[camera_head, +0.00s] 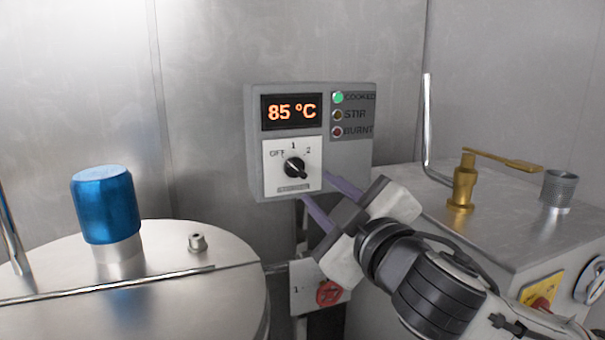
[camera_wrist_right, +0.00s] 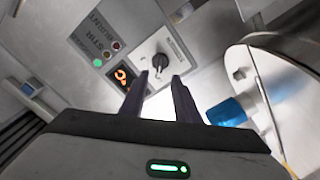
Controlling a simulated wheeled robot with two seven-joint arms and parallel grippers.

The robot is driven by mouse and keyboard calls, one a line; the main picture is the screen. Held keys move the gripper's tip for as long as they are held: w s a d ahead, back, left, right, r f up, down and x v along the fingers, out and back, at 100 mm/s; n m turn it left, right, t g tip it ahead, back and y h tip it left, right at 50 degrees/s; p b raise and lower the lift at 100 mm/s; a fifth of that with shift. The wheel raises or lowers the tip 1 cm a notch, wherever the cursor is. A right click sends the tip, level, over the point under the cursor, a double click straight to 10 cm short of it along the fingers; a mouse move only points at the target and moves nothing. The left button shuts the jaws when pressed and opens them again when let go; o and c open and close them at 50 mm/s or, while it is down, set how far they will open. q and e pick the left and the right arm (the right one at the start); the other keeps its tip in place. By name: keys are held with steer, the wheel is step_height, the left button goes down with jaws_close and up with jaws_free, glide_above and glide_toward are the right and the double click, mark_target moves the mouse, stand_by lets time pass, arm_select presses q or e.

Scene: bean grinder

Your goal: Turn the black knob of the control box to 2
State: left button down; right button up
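The grey control box (camera_head: 355,165) is fixed at the back wall, its display reading 85 °C. Its black knob (camera_head: 295,167) sits on a white plate marked OFF, 1 and 2. The knob's grip bar slants from upper left, on the OFF side, to lower right; which end points is hard to tell. My right gripper (camera_head: 314,185) is open and empty, its two purple fingers reaching towards the plate from the lower right, apart from the knob. In the right wrist view the knob (camera_wrist_right: 160,62) shows just beyond the fingertips (camera_wrist_right: 158,78), between them. My left gripper is not in view.
The green COOKED lamp (camera_head: 338,98) is lit. A round metal lid (camera_head: 150,305) with a blue cap (camera_head: 105,205) stands at left. A red switch (camera_head: 329,293) is below the box. A metal cabinet (camera_head: 500,232) with a brass valve (camera_head: 463,185) is at right.

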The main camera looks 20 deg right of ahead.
mark_target(299, 172)
steer(key=w+p, duration=0.1)
steer(key=w, duration=0.9)
steer(key=shift+a+p, duration=0.2)
steer(key=shift+p, duration=0.15)
jaws_close()
